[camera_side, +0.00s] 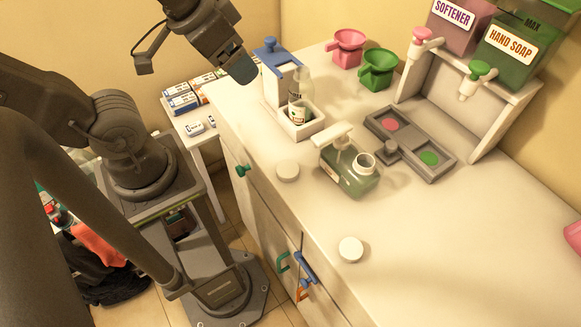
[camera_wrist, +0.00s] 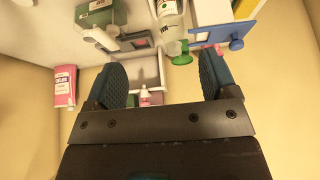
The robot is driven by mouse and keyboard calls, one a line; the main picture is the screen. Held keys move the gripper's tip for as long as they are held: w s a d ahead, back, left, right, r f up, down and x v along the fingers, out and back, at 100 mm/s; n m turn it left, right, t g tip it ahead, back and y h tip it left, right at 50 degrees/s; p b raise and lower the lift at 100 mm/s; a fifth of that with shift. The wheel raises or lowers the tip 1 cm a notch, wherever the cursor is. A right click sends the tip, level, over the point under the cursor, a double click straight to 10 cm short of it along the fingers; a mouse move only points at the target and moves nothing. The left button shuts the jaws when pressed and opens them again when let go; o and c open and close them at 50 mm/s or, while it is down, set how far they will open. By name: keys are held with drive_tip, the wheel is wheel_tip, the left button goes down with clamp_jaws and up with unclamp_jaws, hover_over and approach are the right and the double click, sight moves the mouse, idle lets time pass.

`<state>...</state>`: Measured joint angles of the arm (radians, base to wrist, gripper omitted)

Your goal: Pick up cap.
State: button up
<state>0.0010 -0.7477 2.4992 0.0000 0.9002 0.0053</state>
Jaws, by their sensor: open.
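Two round white cap-like discs lie flat on the white counter in the side view. One cap (camera_side: 288,172) is near the counter's front edge, left of the green pump bottle. The other cap (camera_side: 350,249) is nearer the camera, with clear counter around it. I cannot tell which one the task means. My gripper (camera_side: 240,68) is raised at the top, left of the blue-topped dispenser and apart from both caps. In the wrist view my gripper (camera_wrist: 160,78) has its two blue-padded fingers spread, with nothing between them. I cannot make out either cap there.
A green pump bottle (camera_side: 347,168) with an open neck stands mid-counter. A clear bottle (camera_side: 300,92) stands in the blue-topped dispenser (camera_side: 271,58). Behind are pink (camera_side: 347,46) and green (camera_side: 378,68) funnels, a grey tray (camera_side: 411,146) and a soap rack (camera_side: 470,105). The near counter is mostly clear.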

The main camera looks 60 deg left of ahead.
drive_tip(key=m, duration=0.1)
drive_tip(key=m+g, duration=0.6)
drive_tip(key=m, duration=0.9)
approach(288, 169)
wheel_tip(288, 169, down, 9)
drive_tip(key=shift+s+f, duration=0.1)
drive_tip(key=shift+s, duration=0.05)
drive_tip(key=c, duration=1)
